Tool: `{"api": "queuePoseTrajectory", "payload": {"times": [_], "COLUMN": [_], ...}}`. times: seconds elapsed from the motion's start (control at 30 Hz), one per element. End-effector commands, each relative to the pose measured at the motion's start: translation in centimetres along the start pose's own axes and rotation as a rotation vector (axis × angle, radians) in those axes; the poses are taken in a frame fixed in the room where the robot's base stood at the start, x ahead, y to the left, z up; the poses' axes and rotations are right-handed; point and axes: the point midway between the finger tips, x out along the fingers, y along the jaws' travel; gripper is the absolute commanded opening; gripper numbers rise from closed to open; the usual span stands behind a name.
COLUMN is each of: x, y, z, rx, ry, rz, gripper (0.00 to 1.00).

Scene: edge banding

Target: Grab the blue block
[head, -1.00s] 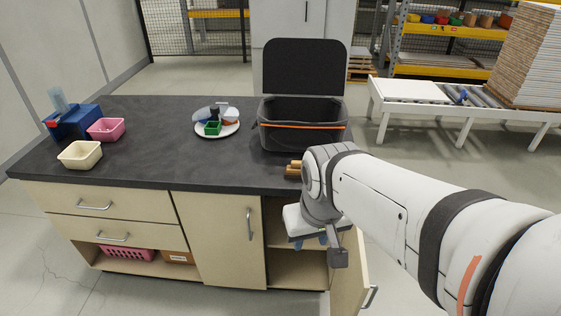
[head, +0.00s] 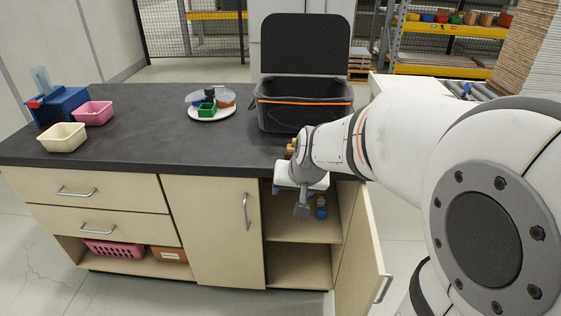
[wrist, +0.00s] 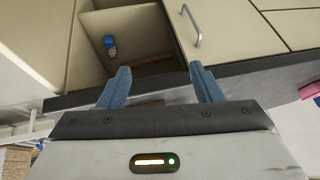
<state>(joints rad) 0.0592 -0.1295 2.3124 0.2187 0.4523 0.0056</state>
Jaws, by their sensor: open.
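A small blue block (head: 321,211) with a paler part stands on the shelf inside the open cabinet, near its right side. It also shows in the wrist view (wrist: 110,46), at the upper left beyond my fingers. My gripper (wrist: 160,68) is open with nothing between its two blue fingers. In the head view my gripper (head: 299,192) is at the cabinet opening, just below the counter edge and up and left of the block. My wrist and gripper body hide part of the opening.
The cabinet door (head: 366,254) stands open at the right. The dark countertop (head: 150,140) carries a black bin (head: 300,114), a plate (head: 222,115), a pink tub (head: 92,113) and a cream tub (head: 62,138). The lower cabinet compartment (head: 295,267) looks empty.

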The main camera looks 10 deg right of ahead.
Motion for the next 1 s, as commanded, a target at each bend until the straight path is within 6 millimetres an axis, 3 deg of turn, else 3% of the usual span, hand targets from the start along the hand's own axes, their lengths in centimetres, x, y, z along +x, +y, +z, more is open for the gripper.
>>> {"api": "queuePoseTrajectory", "payload": {"times": [0.03, 0.27, 0.53, 0.8, 1.0], "x": [3.9, 14.4, 26.7, 35.0, 40.6], "y": [0.7, 3.1, 8.7, 14.6, 19.2], "z": [0.0, -3.3, -6.1, -9.2, -9.4], "rx": [0.029, 0.164, 0.311, 0.25, 0.169], "ry": [0.025, 0.175, 0.344, 0.42, 0.439], "rz": [-0.002, 0.003, 0.069, 0.193, 0.282], "gripper": [0.59, 0.59, 0.59, 0.59, 0.59]}}
